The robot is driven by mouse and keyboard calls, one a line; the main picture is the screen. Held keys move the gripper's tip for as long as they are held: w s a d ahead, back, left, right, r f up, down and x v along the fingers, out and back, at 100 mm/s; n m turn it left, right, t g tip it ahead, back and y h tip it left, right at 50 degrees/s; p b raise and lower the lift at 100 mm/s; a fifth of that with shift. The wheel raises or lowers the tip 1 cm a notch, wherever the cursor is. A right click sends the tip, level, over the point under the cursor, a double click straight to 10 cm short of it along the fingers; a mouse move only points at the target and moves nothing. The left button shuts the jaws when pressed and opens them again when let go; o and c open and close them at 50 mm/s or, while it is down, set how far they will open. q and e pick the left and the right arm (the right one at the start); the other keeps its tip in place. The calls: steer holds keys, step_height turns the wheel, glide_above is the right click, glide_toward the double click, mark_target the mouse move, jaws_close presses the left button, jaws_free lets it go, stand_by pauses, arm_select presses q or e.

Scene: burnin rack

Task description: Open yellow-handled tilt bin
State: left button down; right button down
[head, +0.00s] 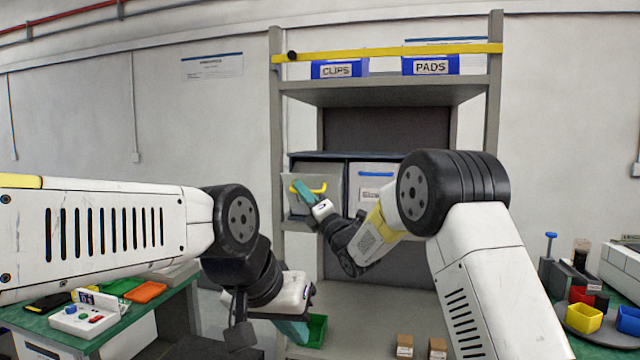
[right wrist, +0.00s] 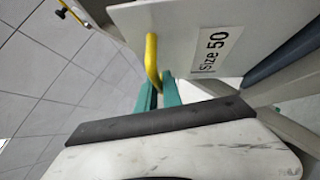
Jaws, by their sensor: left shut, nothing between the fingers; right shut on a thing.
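The yellow-handled tilt bin (head: 296,208) is on the left of the rack's middle level. Its front panel overlaps the left rack post and looks tipped outward, though how far is hard to tell. Its yellow handle (head: 318,189) also shows in the right wrist view (right wrist: 152,62), beside a "size 50" label (right wrist: 216,50). My right gripper (head: 303,190) has its teal fingers shut on this handle. The fingers (right wrist: 158,92) are partly hidden behind the wrist housing. My left gripper (head: 296,330) is shut and empty, low in front of the rack near a green bin (head: 317,331).
A blue-handled bin (head: 366,170) stands to the right, partly hidden by my right arm. The top shelf holds CLIPS (head: 338,69) and PADS (head: 430,65) bins behind a yellow bar (head: 390,52). Small brown boxes (head: 405,345) sit low. Green-topped benches (head: 110,318) flank the rack.

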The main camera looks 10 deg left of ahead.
steer(key=shift+s+a+f+n+g+y, duration=0.1)
steer(key=shift+s+f+n+g+y, duration=0.15)
steer(key=shift+s+f+n+y, duration=0.4)
steer(key=shift+s+f+n+g+y, duration=0.2)
steer(key=shift+s+f+n, duration=0.25)
steer(key=shift+f, duration=0.45)
steer(key=c, duration=1.8)
jaws_free()
steer(key=v, duration=0.7)
steer(key=shift+s+d+f, duration=0.15)
steer(key=shift+d, duration=0.15)
